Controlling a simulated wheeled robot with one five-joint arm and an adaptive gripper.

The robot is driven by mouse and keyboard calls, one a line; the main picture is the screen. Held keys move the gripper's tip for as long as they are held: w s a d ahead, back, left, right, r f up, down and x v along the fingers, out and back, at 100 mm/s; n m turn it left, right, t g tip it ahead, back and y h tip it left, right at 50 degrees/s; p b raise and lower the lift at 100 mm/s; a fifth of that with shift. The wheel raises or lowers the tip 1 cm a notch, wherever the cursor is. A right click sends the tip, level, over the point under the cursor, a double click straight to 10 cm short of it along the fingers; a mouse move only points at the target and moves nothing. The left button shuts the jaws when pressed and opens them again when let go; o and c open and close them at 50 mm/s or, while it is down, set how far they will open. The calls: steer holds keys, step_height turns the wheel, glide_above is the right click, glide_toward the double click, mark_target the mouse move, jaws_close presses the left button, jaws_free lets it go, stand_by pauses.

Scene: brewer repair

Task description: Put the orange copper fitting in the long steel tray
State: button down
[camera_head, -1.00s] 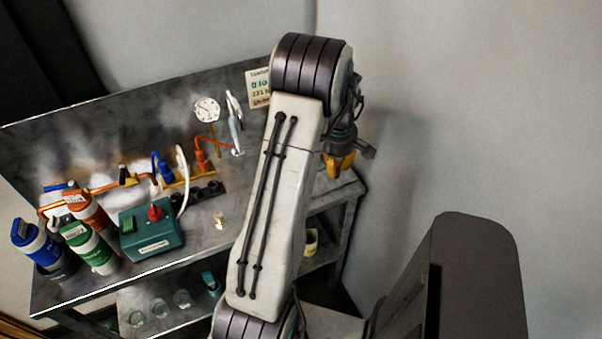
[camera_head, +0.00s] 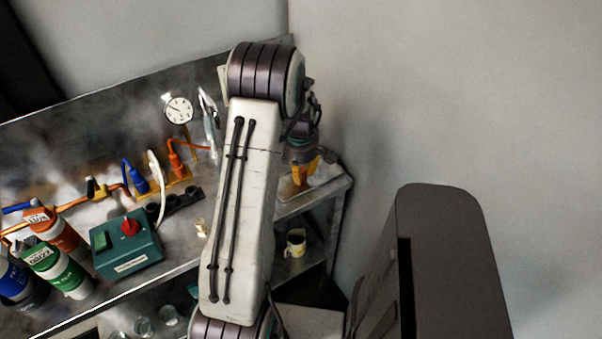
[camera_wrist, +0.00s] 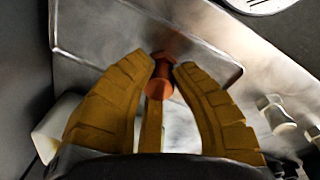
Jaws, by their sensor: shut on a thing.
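The orange copper fitting (camera_wrist: 160,82) is between the yellow fingertips of my gripper (camera_wrist: 163,70) in the wrist view. The gripper is shut on it. The long steel tray (camera_wrist: 205,48) lies below and behind the fitting, with its rounded corner at the right. I cannot tell how high the fitting is above it. In the head view my gripper (camera_head: 303,172) points down over the right end of the bench, by the tray (camera_head: 325,172). The fitting is not clear there, and my arm covers part of the tray.
A green control box (camera_head: 127,245), several bottles, a gauge (camera_head: 178,109) and a black rack stand left of my arm. A small brass piece (camera_head: 201,228) is on the bench. A pale mug (camera_head: 295,243) stands on the lower shelf. A wall closes off the back.

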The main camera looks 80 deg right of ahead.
steer(key=shift+f, duration=0.15)
steer(key=c, duration=1.2)
jaws_free()
steer(key=shift+o, duration=0.2)
step_height(320, 180, up, 12)
steer(key=a, duration=0.1)
steer(key=shift+w, duration=0.1)
